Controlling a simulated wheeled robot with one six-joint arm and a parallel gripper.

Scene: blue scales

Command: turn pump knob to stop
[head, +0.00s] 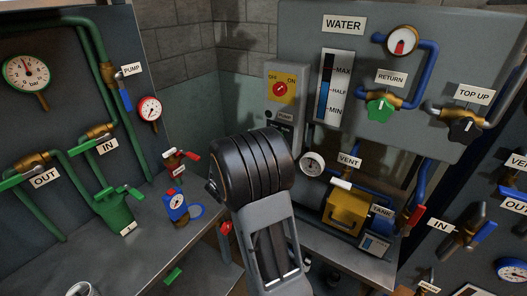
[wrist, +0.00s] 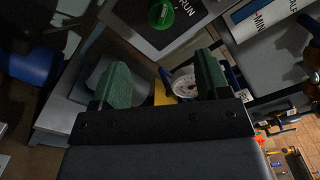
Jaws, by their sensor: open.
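A grey switch box (head: 287,84) hangs on the wall left of the WATER panel. It has a red knob (head: 280,89) on a yellow plate, with small labels at its upper corners, one reading ON. A small plate below looks like it reads PUMP. In the wrist view a round green part (wrist: 161,14) sits on a grey plate beside the letters RUN; I cannot tell the knob's setting. My gripper (wrist: 162,76) is open, its two green fingers wide apart with nothing held between them. The green part lies beyond the fingertips, apart from them. In the head view my arm hides the fingers.
A white gauge (head: 312,163) and yellow pump body (head: 347,208) stand below the box, on the right bench. The WATER panel (head: 350,90) with valves is close on the right.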

